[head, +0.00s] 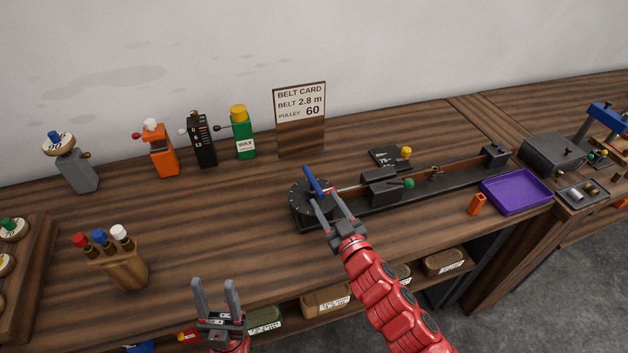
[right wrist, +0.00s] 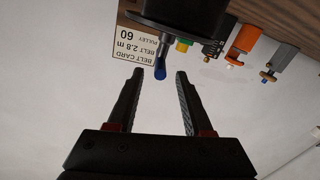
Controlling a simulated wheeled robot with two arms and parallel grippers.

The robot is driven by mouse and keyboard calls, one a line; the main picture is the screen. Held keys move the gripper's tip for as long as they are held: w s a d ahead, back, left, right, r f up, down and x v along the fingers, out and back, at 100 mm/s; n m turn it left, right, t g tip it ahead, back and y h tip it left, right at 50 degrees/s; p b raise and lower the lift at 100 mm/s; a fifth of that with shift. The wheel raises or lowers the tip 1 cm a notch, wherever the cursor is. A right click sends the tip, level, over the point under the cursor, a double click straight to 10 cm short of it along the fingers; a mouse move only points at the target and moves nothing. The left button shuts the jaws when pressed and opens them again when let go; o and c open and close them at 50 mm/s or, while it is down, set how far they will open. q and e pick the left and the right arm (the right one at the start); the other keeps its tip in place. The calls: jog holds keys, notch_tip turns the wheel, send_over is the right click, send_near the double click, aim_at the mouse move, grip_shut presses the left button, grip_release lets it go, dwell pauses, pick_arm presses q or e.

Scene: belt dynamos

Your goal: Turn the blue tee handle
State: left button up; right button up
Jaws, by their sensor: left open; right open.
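The blue tee handle (head: 313,181) stands up on a round black dial (head: 304,201) at the left end of a long black fixture. My right gripper (head: 331,205) is open, just in front of the handle, with its fingers pointing at it. In the right wrist view the handle (right wrist: 160,70) shows as a blue tip between and beyond the two open fingers (right wrist: 158,78), apparently touching neither. My left gripper (head: 217,290) is open and empty at the front edge of the bench, its fingers pointing up.
A belt card (head: 300,105) stands behind the dial. A purple tray (head: 516,191) and an orange block (head: 477,204) are to the right. A wooden holder (head: 125,270) with colored-top tools stands left. Orange, black and green dispensers line the back. Bins sit on the shelf below.

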aim_at(314, 181)
jog(key=p+x, duration=0.1)
jog(key=x, duration=0.6)
jog(key=shift+w+a, duration=0.15)
jog(key=shift+w, duration=0.05)
grip_shut()
